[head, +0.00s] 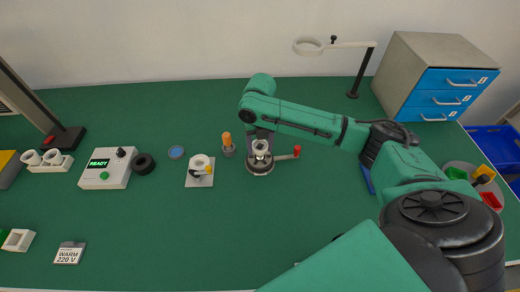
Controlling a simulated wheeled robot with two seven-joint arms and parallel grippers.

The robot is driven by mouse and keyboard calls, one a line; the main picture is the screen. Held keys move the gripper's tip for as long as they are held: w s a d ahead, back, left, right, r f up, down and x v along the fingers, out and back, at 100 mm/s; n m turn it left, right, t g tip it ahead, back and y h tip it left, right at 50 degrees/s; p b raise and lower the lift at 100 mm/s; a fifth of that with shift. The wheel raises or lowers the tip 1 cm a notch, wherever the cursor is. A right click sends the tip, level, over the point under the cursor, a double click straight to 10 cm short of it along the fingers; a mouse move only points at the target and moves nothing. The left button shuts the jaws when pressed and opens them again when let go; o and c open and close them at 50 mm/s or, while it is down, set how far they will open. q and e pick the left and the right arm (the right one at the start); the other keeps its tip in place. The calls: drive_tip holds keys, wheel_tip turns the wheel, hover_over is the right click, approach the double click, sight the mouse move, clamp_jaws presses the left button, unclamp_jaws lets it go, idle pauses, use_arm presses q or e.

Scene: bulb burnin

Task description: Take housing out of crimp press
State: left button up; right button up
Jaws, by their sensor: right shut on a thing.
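The crimp press (261,170) is a small round grey device with a lever ending in a red knob (297,151) on its right. The white housing (261,147) sits in or just above the middle of the press. My right gripper (261,143) comes down over it from the upper right and is shut on the housing. The fingers partly hide the housing, and I cannot tell whether its base still touches the press. My left gripper is not in the picture.
Just left of the press stand an orange-handled tool in a grey holder (228,150) and a white fixture (199,180). Farther left is a control box (107,168) reading READY. A magnifier lamp (353,92) and drawer cabinet (440,85) stand behind right. The green table's front middle is clear.

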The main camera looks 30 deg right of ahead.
wheel_tip(320, 180, up, 23)
drive_tip(key=p, duration=0.6)
